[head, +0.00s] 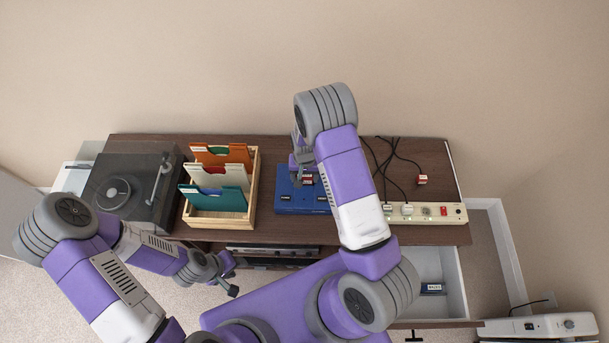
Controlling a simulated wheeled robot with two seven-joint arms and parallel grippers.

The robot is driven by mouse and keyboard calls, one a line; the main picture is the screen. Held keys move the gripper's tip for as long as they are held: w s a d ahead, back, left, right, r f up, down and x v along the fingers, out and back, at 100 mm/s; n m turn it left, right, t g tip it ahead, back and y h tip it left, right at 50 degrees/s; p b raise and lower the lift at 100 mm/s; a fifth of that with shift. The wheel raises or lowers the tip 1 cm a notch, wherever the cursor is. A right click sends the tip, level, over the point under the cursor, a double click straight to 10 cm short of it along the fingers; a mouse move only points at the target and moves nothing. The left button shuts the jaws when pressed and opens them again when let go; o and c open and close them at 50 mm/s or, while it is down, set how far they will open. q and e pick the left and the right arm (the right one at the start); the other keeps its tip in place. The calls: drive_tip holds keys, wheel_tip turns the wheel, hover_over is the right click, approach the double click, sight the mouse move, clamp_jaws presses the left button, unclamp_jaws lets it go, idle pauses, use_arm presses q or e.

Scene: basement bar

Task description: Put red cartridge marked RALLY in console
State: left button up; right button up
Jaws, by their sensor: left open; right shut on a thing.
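The blue console (290,204) lies on the dark wooden cabinet top, partly hidden under my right arm. My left gripper (231,277) is open and empty, low in front of the cabinet, apart from the console.
A turntable (135,190) and a wooden rack (254,190) of coloured sleeves stand left of the console. A power strip (454,212) with black cables and a small red block (422,180) are to the right. An open drawer (452,277) holds a dark labelled item (432,288).

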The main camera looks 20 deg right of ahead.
drive_tip(key=o, duration=1.1)
drive_tip(key=shift+o, duration=0.2)
wheel_tip(320, 180, up, 8)
drive_tip(key=shift+f, duration=0.2)
